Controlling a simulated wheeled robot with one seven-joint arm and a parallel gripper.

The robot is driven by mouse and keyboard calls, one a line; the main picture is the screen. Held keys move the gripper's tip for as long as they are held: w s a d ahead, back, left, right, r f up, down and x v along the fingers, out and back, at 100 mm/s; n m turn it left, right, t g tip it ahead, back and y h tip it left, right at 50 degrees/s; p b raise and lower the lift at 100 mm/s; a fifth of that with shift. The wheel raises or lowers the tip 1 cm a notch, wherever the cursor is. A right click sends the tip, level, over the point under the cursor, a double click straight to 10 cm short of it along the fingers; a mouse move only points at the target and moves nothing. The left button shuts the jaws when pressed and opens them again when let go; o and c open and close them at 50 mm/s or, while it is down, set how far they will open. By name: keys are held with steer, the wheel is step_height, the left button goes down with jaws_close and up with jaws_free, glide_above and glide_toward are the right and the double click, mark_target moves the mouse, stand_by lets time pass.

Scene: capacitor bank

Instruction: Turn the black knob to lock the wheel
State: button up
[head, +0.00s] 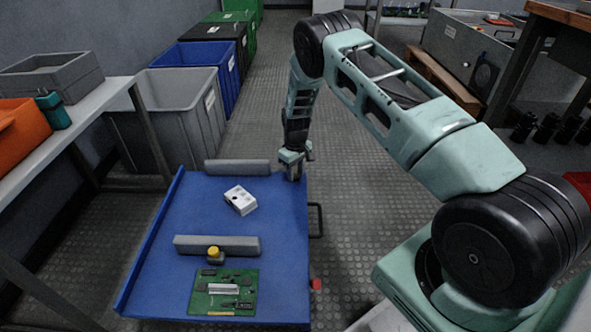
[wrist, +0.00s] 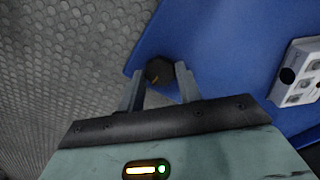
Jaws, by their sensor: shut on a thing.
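The black knob (wrist: 157,69), with a small yellow mark on top, sits at a corner of the blue cart (wrist: 215,60) in the wrist view. My gripper (wrist: 161,76) has one finger on each side of the knob and is shut on it. In the head view, my gripper (head: 294,174) reaches down at the far right corner of the blue cart (head: 185,215). There the knob is hidden by the gripper. The wheel cannot be seen in either view.
On the cart are a white box (head: 240,200), grey foam bars (head: 216,245), a yellow-capped part (head: 214,253) and a green circuit board (head: 222,303). Grey and blue bins (head: 180,115) stand behind. A workbench (head: 70,135) is at left.

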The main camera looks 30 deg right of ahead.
steer(key=m+p, duration=0.3)
steer(key=m, duration=0.1)
steer(key=shift+r, duration=0.15)
steer(key=m+p, duration=0.2)
steer(key=m, duration=0.2)
steer(key=shift+m, duration=0.4)
steer(key=m+p, duration=0.1)
steer(key=m, duration=0.3)
steer(key=shift+p, duration=0.3)
steer(key=shift+f+m, duration=0.2)
steer(key=shift+m, duration=1.9)
steer(key=o, duration=1)
